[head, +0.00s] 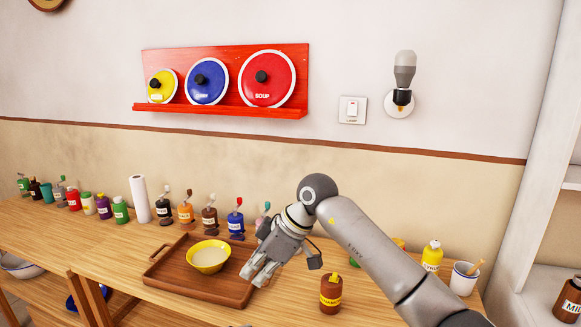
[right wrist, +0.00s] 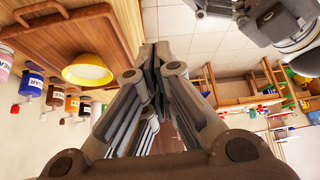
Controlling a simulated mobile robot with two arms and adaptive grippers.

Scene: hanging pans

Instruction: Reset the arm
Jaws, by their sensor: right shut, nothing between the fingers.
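My right gripper (head: 262,275) hangs over the right part of the wooden tray, its fingers pointing down and to the left. It is shut and holds nothing. In the right wrist view my right gripper (right wrist: 152,60) shows with its fingers together in the middle. A yellow bowl (head: 208,257) with pale contents sits on the tray, left of the gripper and apart from it. The bowl also shows in the right wrist view (right wrist: 88,72). My left gripper is not in the head view; a grey arm part shows at the top right of the right wrist view.
The wooden tray (head: 165,279) lies on the counter (head: 60,233). Several bottles and a paper roll (head: 139,199) line the wall. A brown bottle (head: 331,292) and yellow bottle (head: 432,256) stand by my right arm. A red rack (head: 222,75) holds three lids above.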

